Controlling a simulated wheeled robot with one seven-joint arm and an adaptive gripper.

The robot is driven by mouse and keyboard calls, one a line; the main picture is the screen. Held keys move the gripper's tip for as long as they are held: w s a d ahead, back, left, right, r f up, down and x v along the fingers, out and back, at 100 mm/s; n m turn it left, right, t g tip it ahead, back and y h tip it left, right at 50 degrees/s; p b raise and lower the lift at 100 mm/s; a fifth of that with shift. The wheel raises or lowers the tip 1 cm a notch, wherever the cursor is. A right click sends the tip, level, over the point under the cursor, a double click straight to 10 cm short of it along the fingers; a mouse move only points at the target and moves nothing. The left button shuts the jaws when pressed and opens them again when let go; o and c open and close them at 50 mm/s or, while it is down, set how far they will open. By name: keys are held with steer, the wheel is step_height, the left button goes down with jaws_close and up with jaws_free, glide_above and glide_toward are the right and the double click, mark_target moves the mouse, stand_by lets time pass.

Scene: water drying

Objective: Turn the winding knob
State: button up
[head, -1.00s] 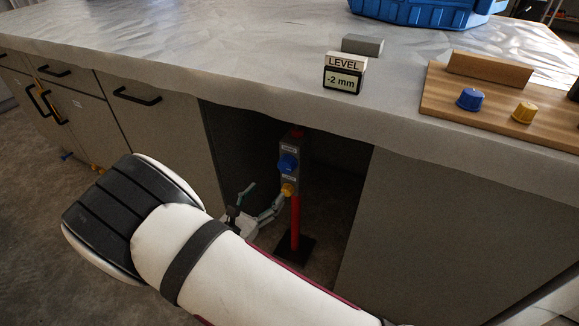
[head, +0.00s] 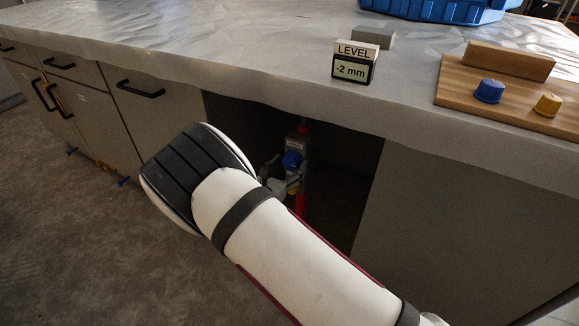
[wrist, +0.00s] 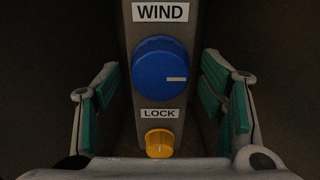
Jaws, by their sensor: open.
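The blue winding knob (wrist: 160,68) sits on a grey post under a WIND label, its white mark pointing right, in the wrist view. It also shows in the head view (head: 292,160) inside the open bay under the bench. Below it is a smaller yellow knob (wrist: 159,143) with a LOCK label. My gripper (wrist: 160,95) is open and empty, its green-padded fingers to the left and right of the post, apart from the blue knob. In the head view my gripper (head: 279,178) is partly hidden behind my arm. The level display (head: 353,63) on the bench reads -2 mm.
A wooden board (head: 455,92) on the bench top carries another blue knob (head: 488,91) and yellow knob (head: 547,104). A grey block (head: 374,38) stands behind the display.

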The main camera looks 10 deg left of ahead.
steer(key=shift+w+d, duration=0.1)
steer(key=shift+w, duration=0.3)
steer(key=shift+c, duration=0.3)
steer(key=c, duration=1.1)
steer(key=shift+m, duration=0.3)
